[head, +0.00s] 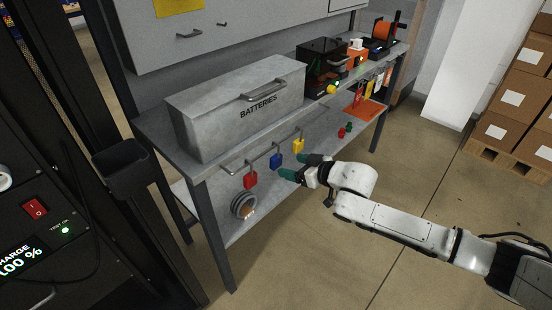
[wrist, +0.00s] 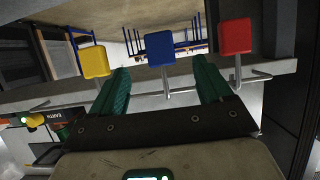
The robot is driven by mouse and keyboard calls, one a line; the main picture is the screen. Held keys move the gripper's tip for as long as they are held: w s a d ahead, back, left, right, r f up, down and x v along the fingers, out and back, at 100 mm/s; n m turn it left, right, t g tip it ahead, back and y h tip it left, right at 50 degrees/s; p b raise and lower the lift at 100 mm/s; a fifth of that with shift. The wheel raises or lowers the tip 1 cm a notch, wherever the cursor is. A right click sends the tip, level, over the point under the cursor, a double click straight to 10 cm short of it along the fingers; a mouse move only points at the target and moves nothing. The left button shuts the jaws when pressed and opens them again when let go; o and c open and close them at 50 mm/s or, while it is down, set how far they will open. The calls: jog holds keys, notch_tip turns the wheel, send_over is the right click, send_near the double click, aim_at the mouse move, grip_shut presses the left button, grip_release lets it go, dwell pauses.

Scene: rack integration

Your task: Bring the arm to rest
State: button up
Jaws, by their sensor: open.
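My gripper (head: 296,167) has green fingers that stand apart with nothing between them. In the head view it is in front of the workbench (head: 212,187), near a rail with three hanging padlocks: red (head: 250,180), blue (head: 276,160) and yellow (head: 298,145). My arm reaches in from the lower right. In the wrist view the open gripper (wrist: 163,85) points at the rail. The blue padlock (wrist: 160,48) shows between the fingers, beyond their tips. The yellow padlock (wrist: 94,62) is at the left and the red padlock (wrist: 235,37) at the right.
A grey batteries box (head: 240,110) stands on the bench top. A black machine (head: 322,65) and an orange spool (head: 381,30) are farther along. A black cabinet (head: 60,190) is at the left. Cardboard boxes (head: 515,95) stand at the right. The floor before the bench is clear.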

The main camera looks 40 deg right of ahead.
jog(key=shift+v, duration=1.45)
jog(key=s+a+f+m+g+h+p, duration=0.1)
jog(key=s+a+f+g, duration=0.15)
jog(key=s+f, duration=0.55)
jog(key=s+a+f+g+h+p, duration=0.15)
jog(key=s+f+g, duration=0.3)
jog(key=s, duration=0.75)
jog(key=s+a+r+g, duration=0.2)
jog(key=s+a, duration=0.3)
jog(key=a, duration=0.1)
jog(key=s+a+r+g+p, duration=0.1)
jog(key=s+a+r+g, duration=0.2)
jog(key=s+a, duration=0.3)
jog(key=shift+s+a+r+m+g+y, duration=0.3)
jog(key=shift+a+y, duration=0.15)
jog(key=shift+a, duration=0.35)
